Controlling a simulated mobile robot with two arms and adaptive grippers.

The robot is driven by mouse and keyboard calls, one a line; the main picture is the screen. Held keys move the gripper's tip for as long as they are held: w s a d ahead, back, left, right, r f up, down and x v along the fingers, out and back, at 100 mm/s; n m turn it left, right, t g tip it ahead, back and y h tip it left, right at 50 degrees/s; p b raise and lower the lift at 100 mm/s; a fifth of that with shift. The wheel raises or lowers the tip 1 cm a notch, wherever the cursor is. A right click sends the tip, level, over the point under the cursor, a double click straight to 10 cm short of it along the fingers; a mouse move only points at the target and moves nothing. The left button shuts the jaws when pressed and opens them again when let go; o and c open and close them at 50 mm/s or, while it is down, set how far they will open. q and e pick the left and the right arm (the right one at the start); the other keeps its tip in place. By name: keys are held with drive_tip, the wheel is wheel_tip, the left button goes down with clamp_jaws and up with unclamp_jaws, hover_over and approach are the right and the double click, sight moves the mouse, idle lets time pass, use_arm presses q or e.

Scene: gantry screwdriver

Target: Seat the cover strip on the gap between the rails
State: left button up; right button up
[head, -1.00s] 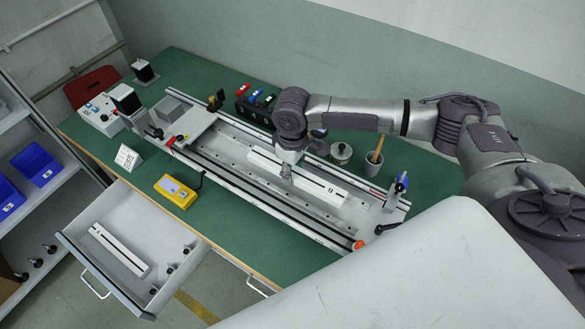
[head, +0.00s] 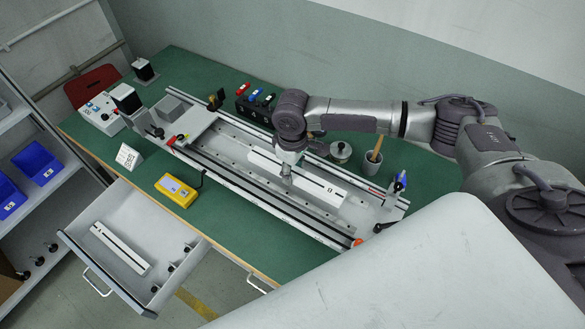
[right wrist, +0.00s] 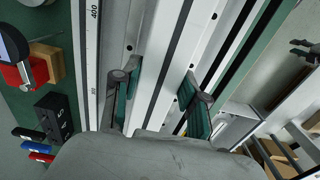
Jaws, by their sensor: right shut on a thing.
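The cover strip (head: 318,184), long and white with a dark line along it and a small dark mark near its right end, lies lengthwise over the bed between the two rails. The near rail (head: 268,203) runs along the front of the bed. My right gripper (head: 286,177) points down and is shut across the strip left of its middle. In the right wrist view, its green-padded fingers (right wrist: 155,98) stand on both sides of the white strip (right wrist: 158,60). I cannot tell whether the strip touches the bed. My left gripper is not in view.
An open drawer (head: 92,262) at the front left holds another white strip (head: 120,248) and some small knobs. A yellow box (head: 177,190) stands on the green bench before the near rail. A grey cup (head: 373,165) and a lidded pot (head: 341,152) stand behind the bed.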

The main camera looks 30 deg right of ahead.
drive_tip(key=shift+f, duration=1.3)
drive_tip(key=o, duration=1.3)
wheel_tip(320, 180, up, 11)
drive_tip(key=shift+r, duration=0.5)
